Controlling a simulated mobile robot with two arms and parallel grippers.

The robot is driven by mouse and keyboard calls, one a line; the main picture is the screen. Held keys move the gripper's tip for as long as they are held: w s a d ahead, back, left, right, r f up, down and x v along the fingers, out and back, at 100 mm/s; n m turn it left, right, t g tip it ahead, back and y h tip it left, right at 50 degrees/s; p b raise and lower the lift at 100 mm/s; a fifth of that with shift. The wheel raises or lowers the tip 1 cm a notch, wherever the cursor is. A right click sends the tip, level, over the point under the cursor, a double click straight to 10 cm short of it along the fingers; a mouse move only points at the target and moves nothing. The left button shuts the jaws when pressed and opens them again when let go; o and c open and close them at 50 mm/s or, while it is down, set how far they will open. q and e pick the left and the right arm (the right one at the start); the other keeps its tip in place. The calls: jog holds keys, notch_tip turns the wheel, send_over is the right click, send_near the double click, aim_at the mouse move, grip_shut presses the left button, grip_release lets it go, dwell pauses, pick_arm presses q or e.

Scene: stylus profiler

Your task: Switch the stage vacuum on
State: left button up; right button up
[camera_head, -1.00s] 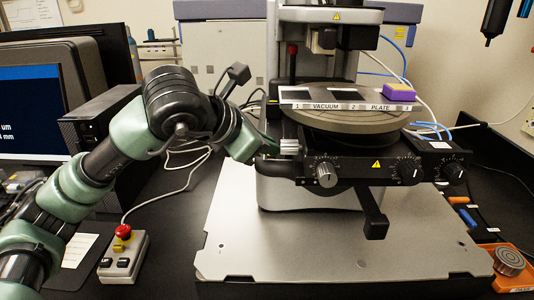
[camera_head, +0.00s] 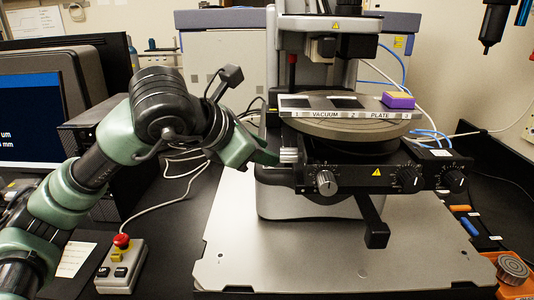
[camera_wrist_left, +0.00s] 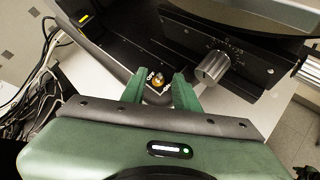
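A small brass toggle switch (camera_wrist_left: 157,79) stands on a dark panel with small white lettering beside it, in the left wrist view. My left gripper (camera_wrist_left: 159,90) has its two green fingers apart, one on each side of the switch. Whether either finger touches it I cannot tell. In the head view my left gripper (camera_head: 274,157) is at the left end of the black stage front, and the switch is hidden there. The round stage plate (camera_head: 345,126) is above and to the right, with a label strip (camera_head: 345,114) reading VACUUM and PLATE. My right gripper is not in view.
A silver knob (camera_head: 326,183) is right of the gripper; it also shows in the wrist view (camera_wrist_left: 212,67). More dark knobs (camera_head: 410,179) sit farther right. A box with a red button (camera_head: 122,241) stands front left.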

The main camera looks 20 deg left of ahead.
pick_arm(q)
jog(key=v, duration=0.6)
jog(key=shift+b, duration=0.35)
jog(key=shift+r, duration=0.1)
